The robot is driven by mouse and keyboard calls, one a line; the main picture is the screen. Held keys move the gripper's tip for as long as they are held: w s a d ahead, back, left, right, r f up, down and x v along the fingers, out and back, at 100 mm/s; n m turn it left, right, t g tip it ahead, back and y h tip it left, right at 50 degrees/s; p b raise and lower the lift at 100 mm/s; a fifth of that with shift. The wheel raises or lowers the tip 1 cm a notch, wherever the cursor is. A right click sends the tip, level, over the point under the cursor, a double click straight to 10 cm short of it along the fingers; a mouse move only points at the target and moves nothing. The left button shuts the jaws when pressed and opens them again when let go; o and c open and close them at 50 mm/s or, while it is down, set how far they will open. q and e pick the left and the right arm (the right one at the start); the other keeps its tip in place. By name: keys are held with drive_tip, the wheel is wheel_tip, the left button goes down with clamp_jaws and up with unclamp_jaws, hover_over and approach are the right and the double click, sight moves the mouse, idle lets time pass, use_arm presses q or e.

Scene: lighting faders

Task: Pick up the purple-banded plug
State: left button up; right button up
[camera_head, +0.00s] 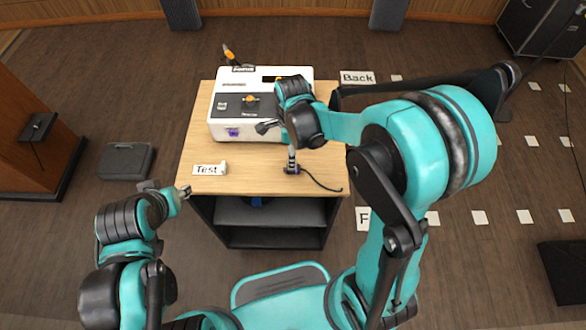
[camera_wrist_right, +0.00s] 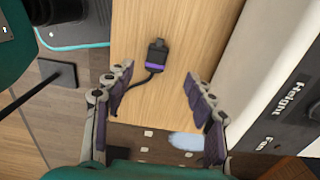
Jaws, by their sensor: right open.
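The purple-banded plug (camera_head: 292,169) lies on the wooden table near its right front part, with a dark cable running from it to the right. In the right wrist view the plug (camera_wrist_right: 157,54) is dark with a purple band, and its cable curves down to the left. My right gripper (camera_head: 279,144) is open above the table near the plug. In the wrist view the plug lies beyond the spread fingertips (camera_wrist_right: 160,84), in line with the gap, untouched. My left gripper (camera_head: 168,188) is off the table's left front corner; its fingers are too small to read.
A white console (camera_head: 217,130) with a purple socket (camera_head: 233,132) on its front stands at the back of the wooden table (camera_head: 240,181). A "Test" label (camera_head: 207,170) lies at the front left. The table's front middle is clear.

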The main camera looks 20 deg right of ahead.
drive_tip(key=f+b, duration=0.1)
drive_tip(key=f, duration=0.1)
drive_tip(key=f+b, duration=0.1)
drive_tip(key=f, duration=0.1)
drive_tip(key=f+b, duration=0.1)
drive_tip(key=f, duration=0.2)
drive_tip(key=shift+s, duration=0.3)
drive_tip(key=c, duration=1.2)
drive_tip(key=shift+r, duration=0.2)
